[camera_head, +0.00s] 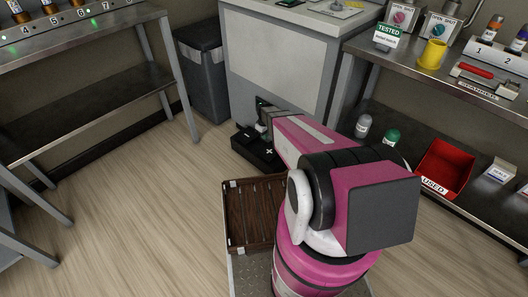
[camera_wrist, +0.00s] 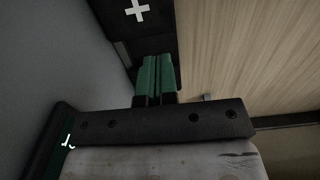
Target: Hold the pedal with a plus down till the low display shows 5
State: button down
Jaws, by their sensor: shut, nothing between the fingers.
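The black pedal with a white plus (camera_head: 268,152) is on the floor in front of the pale cabinet. In the wrist view, the plus pedal (camera_wrist: 137,12) shows at the top, just beyond my green fingertips. My gripper (camera_wrist: 155,62) is shut and empty, its fingers close together. Its tips appear at the pedal's near edge; I cannot tell whether they touch it. My arm hides part of this area in the head view.
A brown slatted tray (camera_head: 254,218) is in front of the pedal, beside my arm. A dark bin (camera_head: 203,75) stands left of the cabinet (camera_head: 268,55). A shelf with a red bin (camera_head: 444,168) is at the right. Wood floor is clear at left.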

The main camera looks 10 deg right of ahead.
aim_at(264, 155)
notch_tip(264, 155, down, 13)
jog(key=shift+r, duration=0.15)
jog(key=shift+f, duration=0.65)
jog(key=shift+s+a+f, duration=0.15)
jog(key=shift+s+f, duration=0.05)
jog(key=shift+f, duration=1.2)
dwell(0.5)
notch_tip(264, 155, up, 15)
jog(key=s+a, duration=0.1)
jog(key=shift+a, duration=0.35)
jog(key=shift+s, duration=0.1)
